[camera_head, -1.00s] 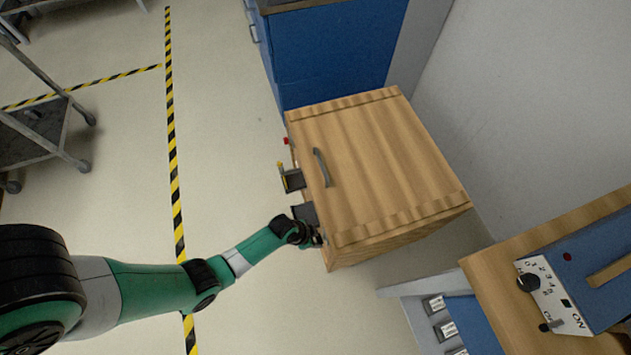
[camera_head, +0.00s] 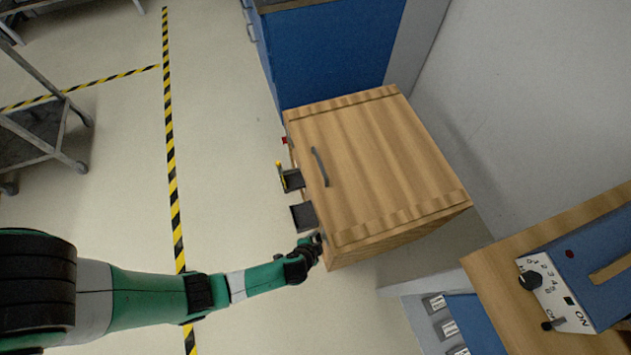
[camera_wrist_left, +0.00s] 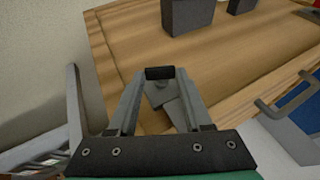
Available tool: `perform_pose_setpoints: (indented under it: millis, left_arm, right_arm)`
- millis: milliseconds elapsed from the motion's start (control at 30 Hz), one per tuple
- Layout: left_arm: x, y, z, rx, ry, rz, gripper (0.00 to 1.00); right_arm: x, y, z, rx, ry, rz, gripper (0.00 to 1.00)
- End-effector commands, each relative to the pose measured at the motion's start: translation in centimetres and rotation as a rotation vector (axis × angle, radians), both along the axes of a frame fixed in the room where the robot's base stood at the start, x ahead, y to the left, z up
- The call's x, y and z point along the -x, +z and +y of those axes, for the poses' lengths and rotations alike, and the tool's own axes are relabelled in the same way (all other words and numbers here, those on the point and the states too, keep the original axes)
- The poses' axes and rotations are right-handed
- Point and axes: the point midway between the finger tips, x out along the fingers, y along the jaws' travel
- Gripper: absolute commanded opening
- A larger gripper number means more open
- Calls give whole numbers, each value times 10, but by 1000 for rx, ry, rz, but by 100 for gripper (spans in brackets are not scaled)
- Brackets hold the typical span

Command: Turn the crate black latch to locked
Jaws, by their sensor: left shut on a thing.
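The crate (camera_head: 375,160) is a light wooden box with a dark curved handle on its top in the head view. Its front face (camera_wrist_left: 120,40) fills the upper part of the left wrist view. My left gripper (camera_head: 318,240) is at the near end of that face, by the crate's lower left corner. In the left wrist view my left gripper (camera_wrist_left: 160,76) is shut on the black latch (camera_wrist_left: 160,72), a small dark bar with a grey mount behind it. In the head view the latch is hidden by the gripper. My right gripper is in neither view.
Two dark box-like fittings (camera_head: 303,216) (camera_head: 292,180) and a small red part (camera_head: 285,141) stick out from the crate's front. A blue cabinet (camera_head: 330,55) stands behind it. A bench with a control box (camera_head: 555,295) is at right.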

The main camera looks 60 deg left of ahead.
Motion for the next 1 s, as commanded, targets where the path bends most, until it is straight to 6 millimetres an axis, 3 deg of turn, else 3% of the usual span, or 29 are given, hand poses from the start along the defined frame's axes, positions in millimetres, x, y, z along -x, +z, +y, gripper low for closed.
perform_pose_setpoints:
  millis: [333,867,900,1000]
  left_arm:
    - [1,-4,-4,-158,-2,-41,0]
    - [2,-4,-4,-185,2,-44,0]
    - [2,-4,-4,-185,2,-44,57]
    - [2,-4,-4,-185,2,-45,75]
  right_arm:
    - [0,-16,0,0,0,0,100]
    - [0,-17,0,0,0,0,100]
    - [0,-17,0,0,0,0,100]
    - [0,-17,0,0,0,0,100]
